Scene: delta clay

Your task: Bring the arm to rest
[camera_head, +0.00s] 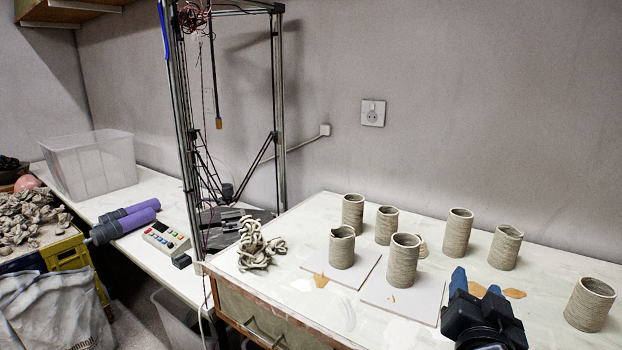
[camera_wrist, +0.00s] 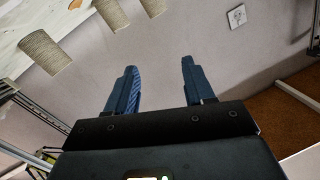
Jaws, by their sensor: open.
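My gripper (camera_head: 476,285) shows in the head view at the lower right, in front of the clay cylinders on the white table (camera_head: 310,219). In the wrist view my gripper (camera_wrist: 160,85) has its two blue fingers spread wide apart. Nothing is between the fingers. The wrist view is turned, with the wall behind the fingers and clay cylinders (camera_wrist: 44,52) at the upper left.
Several ribbed clay cylinders, one of them nearest (camera_head: 403,262), stand around my gripper. Another cylinder (camera_head: 589,305) stands to its right. A tall metal-framed printer (camera_head: 280,110), a pile of clay coils (camera_head: 257,245) and a clear bin (camera_head: 92,165) are further left.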

